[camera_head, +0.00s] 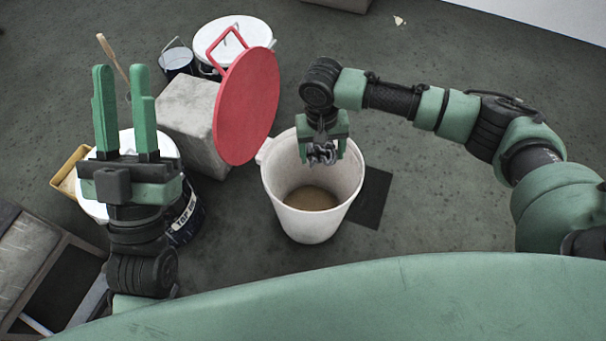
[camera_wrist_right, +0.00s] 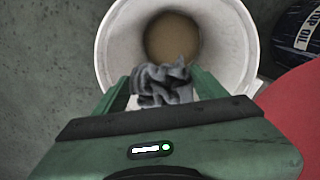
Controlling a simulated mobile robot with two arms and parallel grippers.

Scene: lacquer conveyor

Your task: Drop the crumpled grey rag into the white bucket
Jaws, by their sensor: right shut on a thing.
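The white bucket (camera_head: 314,220) stands open on the floor in the middle of the head view, with a brownish bottom inside. The crumpled grey rag (camera_head: 322,154) is between the fingers of my right gripper (camera_head: 323,150), which is shut on it above the bucket's far rim. In the right wrist view the rag (camera_wrist_right: 162,84) hangs between the fingertips in front of the mouth of the bucket (camera_wrist_right: 112,45). My left gripper (camera_head: 125,112) is open and empty at the left, fingers pointing up in the picture.
A red round lid (camera_head: 247,106) with a handle leans against a grey block (camera_head: 190,122) left of the bucket. White-lidded containers (camera_head: 236,40) and a small dark can (camera_head: 177,61) stand behind. A dark square (camera_head: 371,197) lies on the floor beside the bucket.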

